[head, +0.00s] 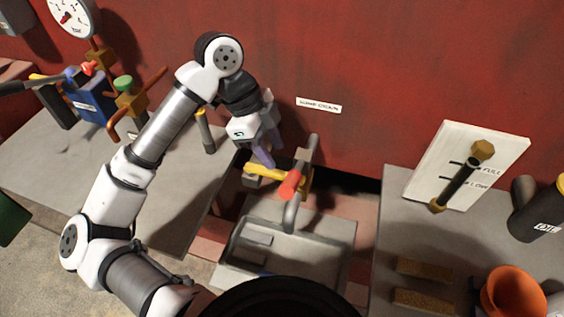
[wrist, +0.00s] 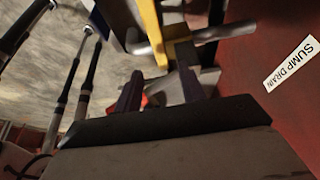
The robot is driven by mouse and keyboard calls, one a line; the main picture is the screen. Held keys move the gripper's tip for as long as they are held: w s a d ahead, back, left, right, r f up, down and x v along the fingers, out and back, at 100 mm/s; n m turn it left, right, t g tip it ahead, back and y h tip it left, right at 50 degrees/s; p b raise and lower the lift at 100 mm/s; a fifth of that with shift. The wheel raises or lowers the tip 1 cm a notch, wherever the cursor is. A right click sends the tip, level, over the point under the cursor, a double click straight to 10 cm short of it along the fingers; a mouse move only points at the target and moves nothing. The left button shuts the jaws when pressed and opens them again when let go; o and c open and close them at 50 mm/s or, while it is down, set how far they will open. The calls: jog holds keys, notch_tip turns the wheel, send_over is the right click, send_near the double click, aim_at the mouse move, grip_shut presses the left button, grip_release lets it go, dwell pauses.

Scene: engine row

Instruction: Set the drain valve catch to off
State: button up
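The drain valve, a grey bent pipe (head: 310,150) with a brass body, stands below the "SUMP DRAIN" label (head: 318,104). A yellow lever (head: 275,173) crosses it, and a red piece (head: 290,185) sits at the lever's right end. Which part is the catch, I cannot tell. My gripper (head: 264,158) points down just above the yellow lever's left part. In the wrist view its two dark fingers (wrist: 160,92) stand apart. The yellow lever (wrist: 152,32) and grey pipe (wrist: 195,36) lie beyond the fingertips, with some red (wrist: 147,100) showing between the fingers. Contact is unclear.
A grey tray (head: 285,250) lies below the valve. A red wall (head: 400,60) rises close behind. Left are a blue box (head: 92,105), a green-capped valve (head: 125,85) and a gauge (head: 72,15). Right are a level board (head: 462,165), a black bottle (head: 540,215) and an orange funnel (head: 515,293).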

aim_at(282, 174)
jog(key=shift+p+x, duration=0.4)
jog(key=shift+x, duration=2.7)
grip_shut()
